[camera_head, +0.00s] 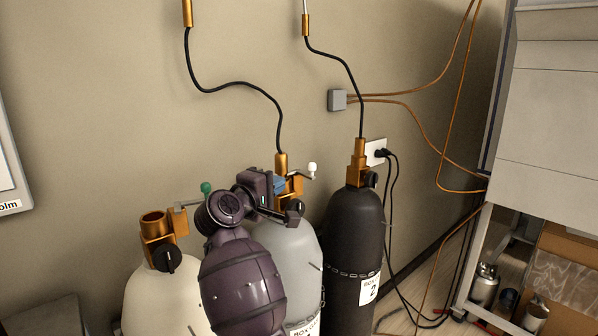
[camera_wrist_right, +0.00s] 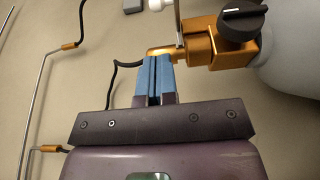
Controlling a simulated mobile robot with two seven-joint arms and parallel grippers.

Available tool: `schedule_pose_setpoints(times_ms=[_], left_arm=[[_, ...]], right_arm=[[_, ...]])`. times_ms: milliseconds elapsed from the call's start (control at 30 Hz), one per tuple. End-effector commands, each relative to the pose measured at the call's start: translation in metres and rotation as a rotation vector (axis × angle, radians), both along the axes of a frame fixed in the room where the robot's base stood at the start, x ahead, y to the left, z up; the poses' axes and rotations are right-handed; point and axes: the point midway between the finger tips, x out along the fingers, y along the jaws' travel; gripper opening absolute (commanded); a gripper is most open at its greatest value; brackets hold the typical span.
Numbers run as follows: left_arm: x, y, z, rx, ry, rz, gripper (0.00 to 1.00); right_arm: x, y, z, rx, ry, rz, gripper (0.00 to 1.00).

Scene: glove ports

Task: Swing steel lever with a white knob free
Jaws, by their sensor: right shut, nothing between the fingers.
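The steel lever with a white knob (camera_head: 312,168) sticks out to the right of the brass valve (camera_head: 293,187) on the grey cylinder (camera_head: 294,262). In the right wrist view the white knob (camera_wrist_right: 159,4) is at the top edge and partly cut off, with the thin steel bar (camera_wrist_right: 178,25) below it. My right gripper (camera_head: 279,182) is at the left of this valve in the head view. Its blue fingers (camera_wrist_right: 155,60) are shut and empty, with tips close to the brass fitting (camera_wrist_right: 190,55); I cannot tell whether they touch. My left gripper is not in view.
A pale cylinder (camera_head: 158,295) at left carries a lever with a green knob (camera_head: 206,188). A black cylinder (camera_head: 356,235) stands close at right, with a chain across it. Black hoses rise along the wall. A cabinet frame (camera_head: 470,260) stands at far right.

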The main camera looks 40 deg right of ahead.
Motion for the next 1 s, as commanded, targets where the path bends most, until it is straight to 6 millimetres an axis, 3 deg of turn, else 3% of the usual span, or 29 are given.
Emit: schedule_pose_setpoints(times_ms=[267,700,1000], left_arm=[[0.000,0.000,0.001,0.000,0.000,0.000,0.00],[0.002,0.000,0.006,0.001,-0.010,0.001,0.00],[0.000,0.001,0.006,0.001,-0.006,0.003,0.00]], right_arm=[[0.003,-0.009,0.001,-0.004,0.001,-0.002,0.00],[0.029,-0.072,0.002,-0.004,0.003,-0.002,0.00],[0.038,-0.092,0.000,-0.002,0.003,0.001,0.00]])
